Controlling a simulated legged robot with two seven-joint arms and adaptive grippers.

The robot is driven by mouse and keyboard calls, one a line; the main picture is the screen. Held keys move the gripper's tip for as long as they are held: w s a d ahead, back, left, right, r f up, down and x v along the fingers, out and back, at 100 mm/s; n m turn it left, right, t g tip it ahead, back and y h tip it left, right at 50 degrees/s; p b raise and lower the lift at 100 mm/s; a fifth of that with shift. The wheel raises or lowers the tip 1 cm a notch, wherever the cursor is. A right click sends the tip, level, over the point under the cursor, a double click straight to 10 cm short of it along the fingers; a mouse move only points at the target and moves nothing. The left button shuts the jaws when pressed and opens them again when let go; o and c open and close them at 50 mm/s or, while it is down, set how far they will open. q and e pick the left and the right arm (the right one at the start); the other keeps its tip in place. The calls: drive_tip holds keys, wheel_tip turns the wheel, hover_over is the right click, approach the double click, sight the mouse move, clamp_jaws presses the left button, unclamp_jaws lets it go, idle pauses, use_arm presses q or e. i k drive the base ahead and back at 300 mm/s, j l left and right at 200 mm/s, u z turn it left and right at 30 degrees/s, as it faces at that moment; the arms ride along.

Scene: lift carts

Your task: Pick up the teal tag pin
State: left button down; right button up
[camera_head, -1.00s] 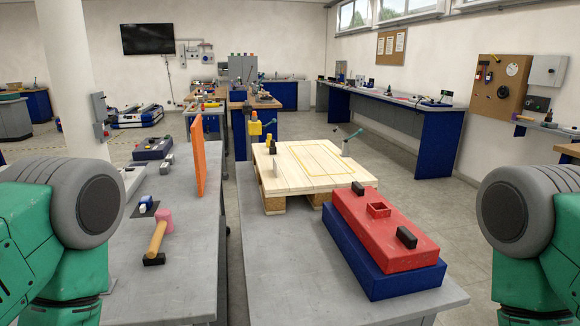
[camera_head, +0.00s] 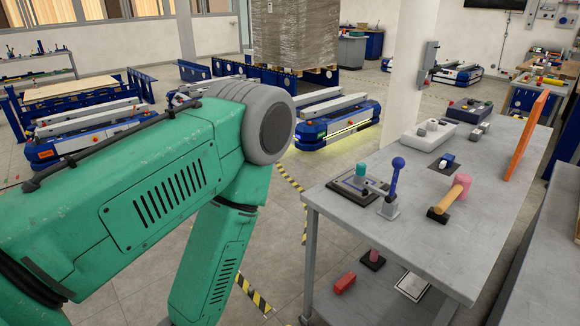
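The teal tag pin (camera_head: 361,170) stands upright on a dark flat base plate (camera_head: 352,188) at the near left corner of the grey workbench (camera_head: 440,245). A blue ball-topped lever (camera_head: 395,175) on a small grey block stands just right of it. My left arm comes in from the left, its shoulder and upper arm green and grey, left of the bench. Its gripper is out of the picture, below the frame. My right arm and gripper are not in view.
A lower shelf holds a red block (camera_head: 344,283). Blue lift carts (camera_head: 340,120) stand behind on the floor.

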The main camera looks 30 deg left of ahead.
sight(361, 169)
drive_tip(key=u, duration=1)
drive_tip(key=j+u, duration=0.4)
drive_tip(key=i+j+u, duration=0.1)
drive_tip(key=j+u, duration=0.3)
drive_tip(key=i+j+u, duration=0.35)
drive_tip(key=i+j, duration=0.5)
drive_tip(key=i, duration=0.5)
drive_tip(key=i+j+z, duration=0.1)
drive_tip(key=i, duration=0.5)
drive_tip(key=i+l+z, duration=0.25)
drive_tip(key=i+z, duration=1.15)
drive_tip(key=i+j+z, duration=0.3)
drive_tip(key=z, duration=0.15)
drive_tip(key=i+z, duration=0.2)
drive_tip(key=z, duration=0.25)
drive_tip(key=i+z, duration=0.2)
drive_tip(key=z, duration=0.25)
drive_tip(key=i+z, duration=0.2)
drive_tip(key=z, duration=0.25)
drive_tip(key=i+j+z, duration=0.15)
drive_tip(key=z, duration=0.3)
drive_tip(key=i+j+z, duration=0.15)
drive_tip(key=z, duration=0.25)
drive_tip(key=j, duration=0.1)
